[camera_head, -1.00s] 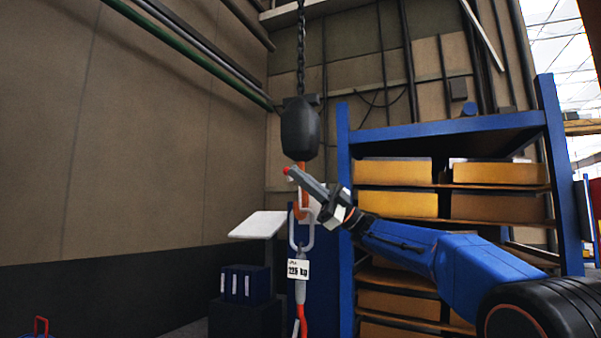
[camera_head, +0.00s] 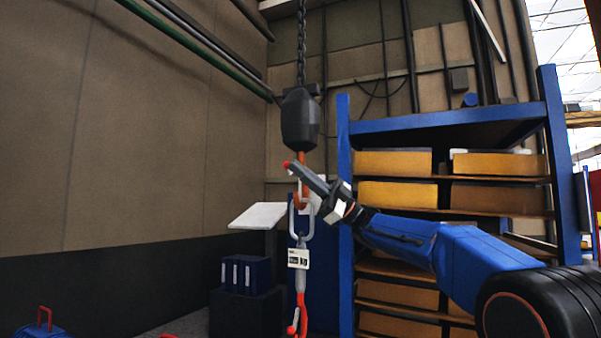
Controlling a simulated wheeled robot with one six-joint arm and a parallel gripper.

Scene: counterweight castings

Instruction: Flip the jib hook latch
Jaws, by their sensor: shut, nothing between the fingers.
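The jib's hook block (camera_head: 300,120) is black and hangs from a chain in the middle of the view. Below it is the orange hook (camera_head: 301,200), partly hidden behind my gripper. I cannot make out the latch. A pale metal link (camera_head: 293,222) hangs in the hook, with a white weight tag (camera_head: 298,258) and a red lower hook (camera_head: 303,318) below. My gripper (camera_head: 289,167) is shut and empty, its red tip in front of the hook's upper shank, just under the block. I cannot tell whether it touches.
A blue rack (camera_head: 345,230) with yellow boxes (camera_head: 393,163) stands behind my arm. A white slanted panel (camera_head: 259,215) and blue binders (camera_head: 246,275) on a dark stand are left of the hook.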

